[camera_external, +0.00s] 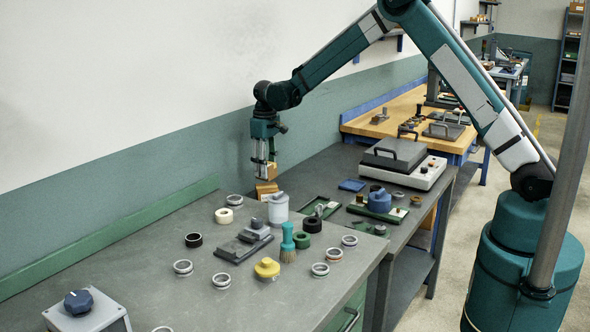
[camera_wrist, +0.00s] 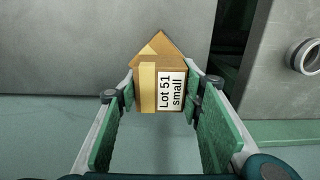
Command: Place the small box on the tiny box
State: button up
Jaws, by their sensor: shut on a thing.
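My gripper (camera_external: 265,160) points straight down over the back edge of the grey table and is shut on the small box. The small box (camera_wrist: 160,92) is brown cardboard with a tan tape strip and a white label reading "Lot 51 small". It sits between the green finger pads in the wrist view and shows at the fingertips (camera_external: 271,172) in the external view. Another brown box (camera_external: 266,188), likely the tiny box, is just below it. In the wrist view a brown corner (camera_wrist: 160,43) sticks out beyond the small box, turned at an angle. I cannot tell whether the two touch.
A white-grey canister (camera_external: 278,208) stands close in front of the boxes. Several rings, a grey block tool (camera_external: 243,246), a teal brush (camera_external: 288,243) and a yellow knob (camera_external: 267,268) lie nearer. The wall is close behind. The table's left part is mostly clear.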

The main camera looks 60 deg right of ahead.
jog(key=shift+f, duration=0.1)
jog(key=shift+f, duration=1.75)
jog(key=shift+f, duration=0.15)
jog(key=o, duration=1)
jog(key=shift+o, duration=0.2)
notch_tip(320, 180, up, 12)
jog(key=shift+r, duration=0.15)
jog(key=shift+r, duration=0.15)
